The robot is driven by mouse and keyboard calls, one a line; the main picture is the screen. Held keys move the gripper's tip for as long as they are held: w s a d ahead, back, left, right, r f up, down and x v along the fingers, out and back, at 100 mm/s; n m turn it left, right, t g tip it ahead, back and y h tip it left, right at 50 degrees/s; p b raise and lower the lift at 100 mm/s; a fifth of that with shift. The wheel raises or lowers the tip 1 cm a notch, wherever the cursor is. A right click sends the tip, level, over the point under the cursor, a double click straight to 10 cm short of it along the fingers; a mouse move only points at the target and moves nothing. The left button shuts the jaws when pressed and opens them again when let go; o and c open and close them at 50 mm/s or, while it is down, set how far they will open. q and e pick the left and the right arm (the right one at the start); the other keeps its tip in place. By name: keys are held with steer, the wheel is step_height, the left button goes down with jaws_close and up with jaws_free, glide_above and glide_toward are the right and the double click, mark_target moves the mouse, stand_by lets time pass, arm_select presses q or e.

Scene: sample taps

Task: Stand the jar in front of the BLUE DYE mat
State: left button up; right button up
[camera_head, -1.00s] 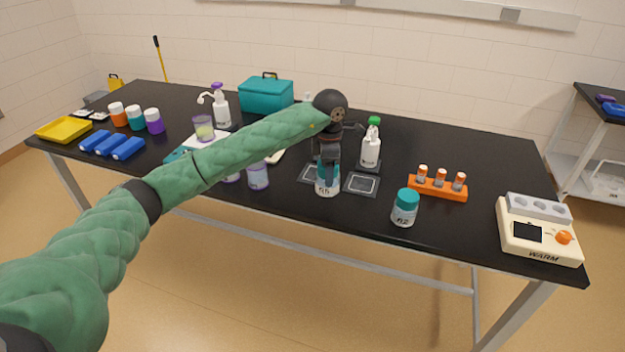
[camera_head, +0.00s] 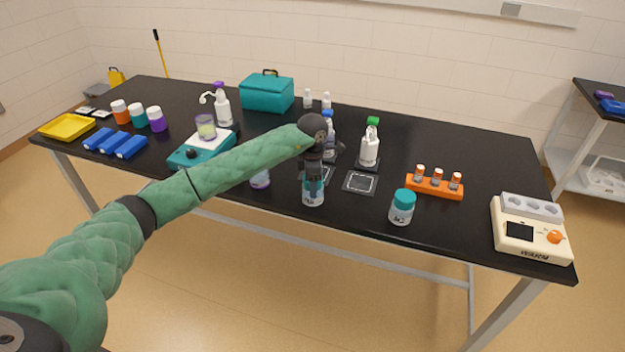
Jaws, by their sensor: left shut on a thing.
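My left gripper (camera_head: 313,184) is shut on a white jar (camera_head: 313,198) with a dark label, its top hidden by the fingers. The jar is upright near the table's front edge; I cannot tell whether it touches the table. It is just in front of the left dark mat (camera_head: 327,175), which is partly hidden by my gripper. A blue-topped pump bottle (camera_head: 329,122) stands behind that mat. The right dark mat (camera_head: 360,182) lies before a green-topped pump bottle (camera_head: 369,148). The mats' lettering is unreadable. My right gripper is out of view.
A teal-lidded jar (camera_head: 402,207) stands to the right near the front edge, by an orange vial rack (camera_head: 434,188) and a cream warmer (camera_head: 528,240). A purplish jar (camera_head: 260,180) is partly hidden under my left arm. A teal scale (camera_head: 190,153) stands left.

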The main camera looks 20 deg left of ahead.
arm_select(q)
steer(key=shift+f, duration=0.15)
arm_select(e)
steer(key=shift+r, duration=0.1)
arm_select(q)
steer(key=o, duration=1.3)
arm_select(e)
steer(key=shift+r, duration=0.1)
arm_select(q)
steer(key=shift+r, duration=0.2)
steer(key=shift+r+b, duration=0.2)
steer(key=shift+b, duration=0.1)
step_height(320, 180, up, 12)
steer(key=b, duration=0.4)
steer(key=shift+f+b, duration=0.25)
steer(key=shift+b, duration=0.15)
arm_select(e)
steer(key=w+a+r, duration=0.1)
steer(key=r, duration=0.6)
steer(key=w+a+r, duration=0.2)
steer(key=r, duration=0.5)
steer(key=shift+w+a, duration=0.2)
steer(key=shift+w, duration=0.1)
